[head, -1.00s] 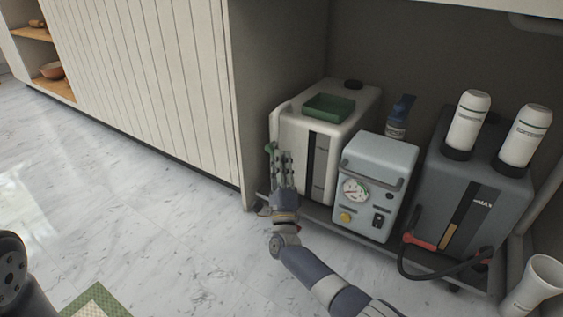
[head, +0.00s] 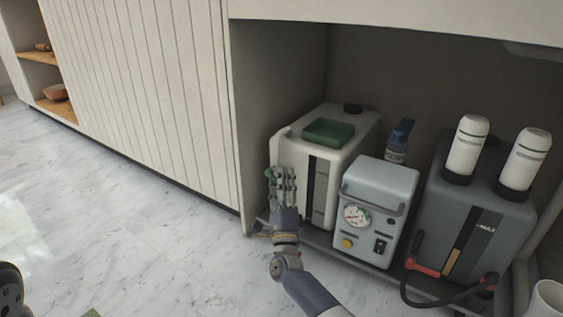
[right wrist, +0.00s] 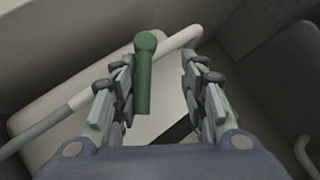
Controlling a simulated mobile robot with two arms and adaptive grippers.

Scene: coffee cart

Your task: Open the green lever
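The green lever (right wrist: 144,80) shows between the two fingers of my right gripper (right wrist: 165,85) in the right wrist view, nearer the left finger. It has a round top and a straight handle and sits by a pale pipe (right wrist: 180,46). In the head view only a small green bit of the lever (head: 269,173) shows at the left side of the white tank (head: 318,160). My right gripper (head: 283,183) is in front of the tank there, with its fingers apart. Contact between lever and finger cannot be told.
A green tray (head: 328,132) lies on the white tank. A light blue pump unit (head: 385,183) with a gauge stands right of it. A grey tank (head: 470,215) with a red-handled hose (head: 423,268) is farther right. The cabinet's side wall (head: 265,110) is close on the left.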

